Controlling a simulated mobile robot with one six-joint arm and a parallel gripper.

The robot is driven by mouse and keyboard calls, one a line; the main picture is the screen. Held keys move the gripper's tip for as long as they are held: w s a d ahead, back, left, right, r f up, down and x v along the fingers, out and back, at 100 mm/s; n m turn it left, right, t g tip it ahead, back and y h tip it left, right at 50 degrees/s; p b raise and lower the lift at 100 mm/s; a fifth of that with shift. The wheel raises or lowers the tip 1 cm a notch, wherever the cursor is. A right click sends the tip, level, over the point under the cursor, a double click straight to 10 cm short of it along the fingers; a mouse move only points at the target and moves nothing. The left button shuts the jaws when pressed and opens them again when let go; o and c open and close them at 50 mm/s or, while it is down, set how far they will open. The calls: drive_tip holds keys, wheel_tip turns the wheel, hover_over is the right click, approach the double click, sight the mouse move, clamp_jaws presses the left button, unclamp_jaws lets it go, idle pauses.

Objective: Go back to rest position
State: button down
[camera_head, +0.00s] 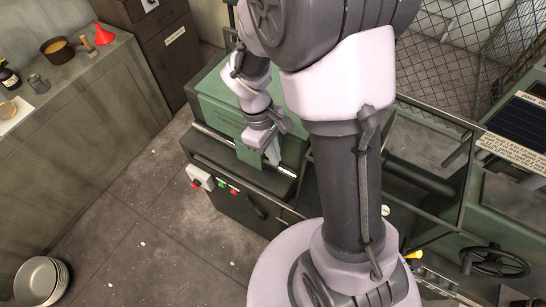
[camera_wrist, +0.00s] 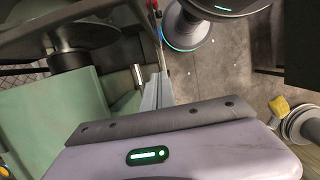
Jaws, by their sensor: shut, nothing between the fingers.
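My arm stands upright through the middle of the head view and bends down over the green machine (camera_head: 218,97). My gripper (camera_head: 272,155) is shut and empty, with its fingers pointing down at the front of the machine. I cannot tell whether the fingertips touch it. The machine's green housing also shows at the left of the wrist view (camera_wrist: 35,120).
A stack of metal bowls (camera_head: 38,282) is on the floor at lower left. A workbench (camera_head: 75,100) with a red funnel (camera_head: 103,35) and a pot (camera_head: 57,50) is at left. A control box (camera_head: 200,177) is on the machine's front. The floor between is clear.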

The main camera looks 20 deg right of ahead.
drive_tip(key=s+a+m+t+y+b, duration=0.1)
drive_tip(key=s+a+m+t+b, duration=0.2)
drive_tip(key=b, duration=0.7)
drive_tip(key=s+a+r+m+t+y+b, duration=0.1)
drive_tip(key=s+m+t+b, duration=0.4)
drive_tip(key=b, duration=0.5)
drive_tip(key=s+a+m+y, duration=0.1)
drive_tip(key=s+a+m, duration=0.1)
drive_tip(key=m, duration=0.1)
drive_tip(key=shift+a+r+m+y, duration=0.2)
drive_tip(key=shift+a+m+y, duration=0.1)
drive_tip(key=shift+a, duration=0.05)
